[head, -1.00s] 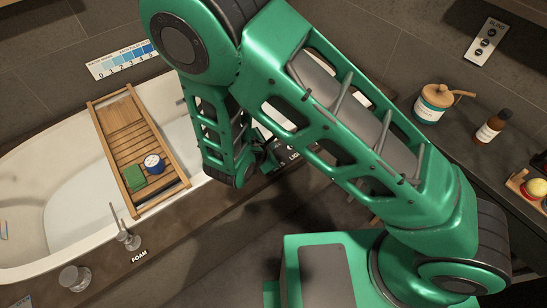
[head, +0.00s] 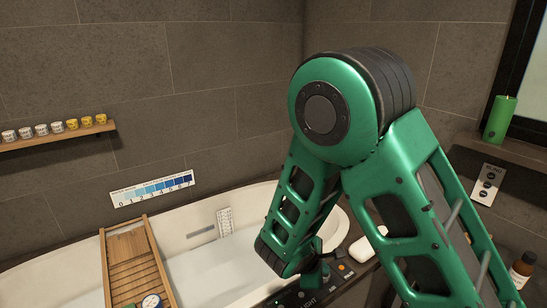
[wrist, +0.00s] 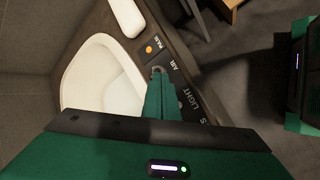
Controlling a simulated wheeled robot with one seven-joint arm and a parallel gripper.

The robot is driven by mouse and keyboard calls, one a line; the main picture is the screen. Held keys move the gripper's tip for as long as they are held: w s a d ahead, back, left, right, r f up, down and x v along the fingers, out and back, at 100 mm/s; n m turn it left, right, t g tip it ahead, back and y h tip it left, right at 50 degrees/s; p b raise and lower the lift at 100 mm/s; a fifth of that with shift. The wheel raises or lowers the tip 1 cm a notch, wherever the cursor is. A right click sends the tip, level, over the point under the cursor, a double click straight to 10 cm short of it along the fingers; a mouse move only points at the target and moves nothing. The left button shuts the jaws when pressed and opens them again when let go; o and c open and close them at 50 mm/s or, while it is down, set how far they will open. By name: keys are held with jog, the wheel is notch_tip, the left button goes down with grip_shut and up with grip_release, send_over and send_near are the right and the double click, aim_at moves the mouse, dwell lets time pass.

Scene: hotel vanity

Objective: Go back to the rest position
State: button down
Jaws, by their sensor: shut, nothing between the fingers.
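My gripper (head: 316,278) hangs at the lower end of my green arm, near the bathtub's right end. It is partly hidden by my arm links in the head view. In the wrist view my gripper (wrist: 158,72) shows its fingers together, with nothing between them. Behind the fingertips is the dark ledge (wrist: 185,70) with lettered controls, between the white tub (wrist: 88,75) and the floor.
A wooden tray (head: 110,262) lies across the bathtub (head: 188,228). A white rounded object (head: 363,249) sits on the ledge beside my arm. At right are a green candle (head: 499,120) and a brown bottle (head: 522,270). A shelf (head: 60,137) holds several small cups.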

jog(key=s+d+r+m+g, duration=0.2)
jog(key=s+d+r+m, duration=0.15)
jog(key=d, duration=0.35)
jog(key=s+d+r+m+g+y, duration=0.1)
jog(key=s+d+r+m, duration=0.2)
jog(key=d+r+m, duration=0.3)
jog(key=s+d+r+m+g, duration=0.2)
jog(key=s+d+r+m, duration=0.15)
jog(key=d, duration=0.45)
jog(key=s+d+r+m+y, duration=0.2)
jog(key=s+r+m, duration=0.2)
jog(key=s, duration=0.5)
jog(key=s+d+r+m+y, duration=0.2)
jog(key=s+r+m, duration=0.2)
jog(key=s, duration=0.6)
jog(key=shift+s+d+r+m+g, duration=0.25)
jog(key=shift+d+r+m+g, duration=0.15)
jog(key=shift+m, duration=0.1)
jog(key=shift+w, duration=0.15)
jog(key=shift+w+f, duration=0.25)
jog(key=shift+w, duration=0.25)
